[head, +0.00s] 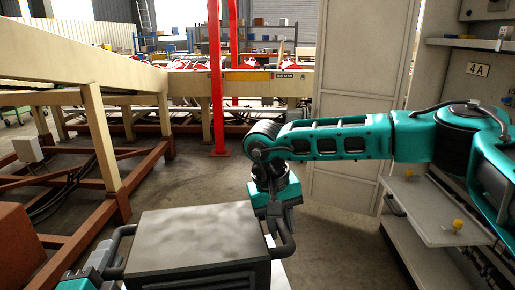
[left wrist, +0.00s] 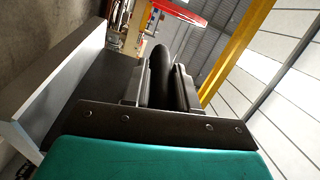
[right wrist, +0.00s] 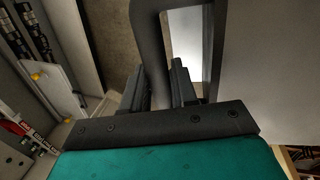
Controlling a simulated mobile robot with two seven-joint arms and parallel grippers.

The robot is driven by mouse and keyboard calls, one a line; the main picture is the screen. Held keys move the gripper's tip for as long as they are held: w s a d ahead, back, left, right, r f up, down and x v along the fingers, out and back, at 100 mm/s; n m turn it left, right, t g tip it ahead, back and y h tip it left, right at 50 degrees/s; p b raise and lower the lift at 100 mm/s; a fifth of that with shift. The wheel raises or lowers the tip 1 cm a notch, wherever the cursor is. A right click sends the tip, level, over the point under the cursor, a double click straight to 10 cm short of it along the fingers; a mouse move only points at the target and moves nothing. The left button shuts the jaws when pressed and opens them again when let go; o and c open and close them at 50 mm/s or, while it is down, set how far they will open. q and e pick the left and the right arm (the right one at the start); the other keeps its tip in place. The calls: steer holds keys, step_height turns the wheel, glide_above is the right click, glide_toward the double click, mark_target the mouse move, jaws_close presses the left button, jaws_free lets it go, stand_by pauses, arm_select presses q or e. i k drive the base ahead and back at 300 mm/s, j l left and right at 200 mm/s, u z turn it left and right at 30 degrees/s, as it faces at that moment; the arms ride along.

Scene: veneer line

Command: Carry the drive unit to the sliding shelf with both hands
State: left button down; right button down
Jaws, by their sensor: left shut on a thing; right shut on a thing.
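The drive unit (head: 200,238) is a dark grey box with a lighter, blotchy top and a black handle at each side, at the bottom of the head view. My left gripper (head: 108,262) is shut on its left handle, which shows between the fingers in the left wrist view (left wrist: 160,78). My right gripper (head: 278,212) is shut on the right handle, seen between the fingers in the right wrist view (right wrist: 157,60). The sliding shelf (head: 425,205) is a pale plate with yellow knobs, at the right in the cabinet. The unit's underside is hidden.
An open pale cabinet door (head: 350,110) stands behind my right arm. The cabinet's lower ledge (head: 410,250) lies below the shelf. Beige and rust-red line framing (head: 105,140) fills the left. Grey floor (head: 215,180) is clear beyond the unit. A red post (head: 216,80) stands further back.

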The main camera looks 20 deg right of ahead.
mark_target(426, 202)
steer(key=i+z, duration=0.3)
steer(key=i, duration=0.3)
steer(key=i+z, duration=0.3)
steer(key=i, duration=0.3)
steer(key=i+z, duration=0.35)
steer(key=i, duration=0.2)
steer(key=i+j+z, duration=0.1)
steer(key=i+z, duration=0.3)
steer(key=i, duration=0.15)
steer(key=i+z, duration=0.7)
steer(key=i, duration=0.25)
steer(key=i+j+z, duration=0.15)
steer(key=i+z, duration=0.2)
steer(key=i, duration=0.25)
steer(key=z, duration=0.65)
